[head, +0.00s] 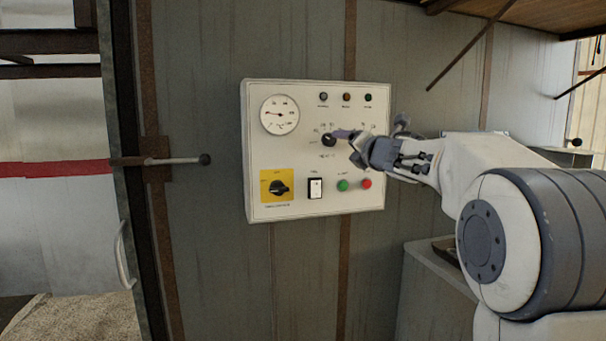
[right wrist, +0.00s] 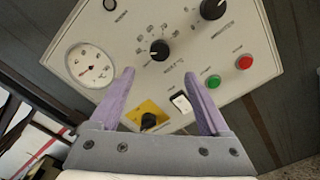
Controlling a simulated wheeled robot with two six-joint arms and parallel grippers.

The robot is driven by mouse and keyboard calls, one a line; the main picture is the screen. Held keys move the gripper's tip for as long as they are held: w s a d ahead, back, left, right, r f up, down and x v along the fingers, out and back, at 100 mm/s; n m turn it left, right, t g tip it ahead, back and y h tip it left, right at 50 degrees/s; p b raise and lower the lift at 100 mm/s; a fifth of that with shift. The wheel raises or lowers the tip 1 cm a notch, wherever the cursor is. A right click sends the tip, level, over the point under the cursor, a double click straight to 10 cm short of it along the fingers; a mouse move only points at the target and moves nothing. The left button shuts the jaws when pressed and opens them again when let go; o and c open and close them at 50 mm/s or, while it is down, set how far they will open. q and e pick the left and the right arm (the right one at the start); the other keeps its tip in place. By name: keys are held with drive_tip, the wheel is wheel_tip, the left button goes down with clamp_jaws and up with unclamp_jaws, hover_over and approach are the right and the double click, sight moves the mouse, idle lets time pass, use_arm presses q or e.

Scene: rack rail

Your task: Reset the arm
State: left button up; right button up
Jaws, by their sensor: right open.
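My right gripper (head: 345,142) is in front of a white control panel (head: 310,100), with its fingertips near a black selector knob (head: 328,140). In the right wrist view the two purple fingers (right wrist: 155,85) are spread apart with nothing between them, and the same black knob (right wrist: 160,49) lies beyond the tips. I cannot tell whether a finger touches the knob. The second knob, at the upper right in the right wrist view (right wrist: 212,8), is hidden behind the gripper in the head view. My left gripper is not in view.
The panel carries a round gauge (head: 279,114), a yellow plate with a rotary switch (head: 279,187), a white rocker switch (head: 315,188), and green (head: 342,185) and red (head: 367,183) buttons. A grey cabinet (head: 425,290) stands below right.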

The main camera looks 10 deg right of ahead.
drive_tip(key=s+a+f+m+g+p, duration=0.4)
drive_tip(key=s+a+f+m+g, duration=0.5)
drive_tip(key=s+a+f+m, duration=0.85)
drive_tip(key=s+a+f+m+g+p, duration=0.1)
drive_tip(key=s+a+f+g, duration=0.1)
drive_tip(key=s, duration=0.7)
drive_tip(key=s+a+f+g+p, duration=0.1)
drive_tip(key=s+a+f+g, duration=0.1)
drive_tip(key=s+f+g, duration=0.2)
drive_tip(key=s+a+f+m+g, duration=0.1)
drive_tip(key=s+f, duration=0.6)
drive_tip(key=s, duration=0.7)
drive_tip(key=shift+s+a+f+m+g+p, duration=0.15)
drive_tip(key=shift+a+f+m+g+p, duration=0.2)
drive_tip(key=shift+a+g, duration=0.55)
drive_tip(key=shift+d+r, duration=0.1)
drive_tip(key=shift+d, duration=0.05)
